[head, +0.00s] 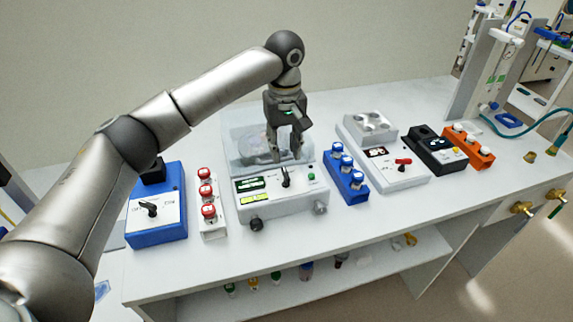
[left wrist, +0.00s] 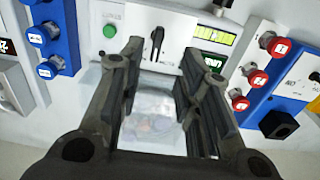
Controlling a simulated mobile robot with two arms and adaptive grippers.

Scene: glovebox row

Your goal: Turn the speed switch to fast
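A white device (head: 260,208) stands mid-bench with a black pointer switch (head: 286,178) on its sloped front panel. The switch also shows in the left wrist view (left wrist: 157,38), between two small displays and a green button; its labels are too small to read. My left gripper (head: 284,155) points down over the device, just behind the switch. In the left wrist view, its fingers (left wrist: 157,65) are spread with nothing between them, and the switch lies beyond the tips, apart from them. My right gripper is out of view.
Left are a red-capped vial rack (head: 207,222) and a blue box (head: 156,228) with another black knob. Right are a blue vial rack (head: 345,182) and a white device (head: 392,180) with a red knob. A clear bin (head: 240,145) sits behind the panel. The front bench strip is free.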

